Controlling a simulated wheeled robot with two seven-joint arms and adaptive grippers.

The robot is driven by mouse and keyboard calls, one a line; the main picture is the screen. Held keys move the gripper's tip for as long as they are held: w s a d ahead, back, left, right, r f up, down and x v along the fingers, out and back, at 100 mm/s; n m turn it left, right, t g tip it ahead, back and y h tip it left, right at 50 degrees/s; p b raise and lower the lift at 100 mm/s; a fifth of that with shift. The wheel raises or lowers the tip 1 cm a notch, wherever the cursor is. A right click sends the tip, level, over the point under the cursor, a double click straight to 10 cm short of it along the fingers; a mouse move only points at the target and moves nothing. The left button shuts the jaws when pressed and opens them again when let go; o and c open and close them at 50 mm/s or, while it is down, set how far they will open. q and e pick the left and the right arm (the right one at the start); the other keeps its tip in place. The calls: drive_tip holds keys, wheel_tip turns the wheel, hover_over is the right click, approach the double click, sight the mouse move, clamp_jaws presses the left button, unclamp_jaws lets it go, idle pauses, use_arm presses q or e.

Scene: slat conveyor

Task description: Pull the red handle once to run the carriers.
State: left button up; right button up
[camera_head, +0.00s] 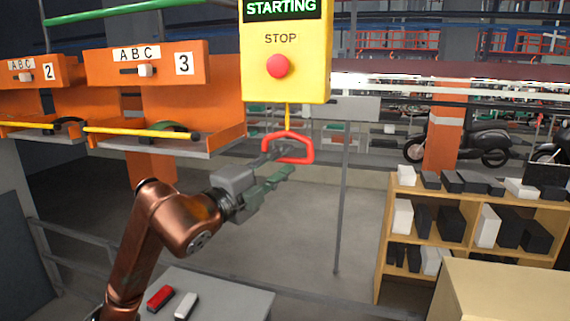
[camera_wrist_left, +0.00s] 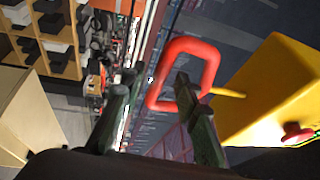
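The red handle (camera_head: 289,149) is a loop hanging on a yellow cord under the yellow box (camera_head: 285,67), which bears a red stop button. My left gripper (camera_head: 283,161) is at the handle with its fingers apart, one finger level with the loop and one below it. In the left wrist view the red handle (camera_wrist_left: 199,50) has one side between the open fingers of my left gripper (camera_wrist_left: 158,82), and one fingertip overlaps the loop's opening. I cannot tell whether a finger touches it. My right gripper is not in view.
Orange carriers (camera_head: 190,84) marked 2 and 3, with yellow rods, hang at the left. A thin grey post (camera_head: 342,200) stands right of the handle. A wooden shelf (camera_head: 382,235) with black and white boxes is at the right. A grey table (camera_head: 235,300) is below.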

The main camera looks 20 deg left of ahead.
use_arm(q)
drive_tip(key=b+v, duration=0.4)
drive_tip(key=v, duration=0.4)
idle(0.7)
drive_tip(key=shift+s, duration=0.1)
idle(6.4)
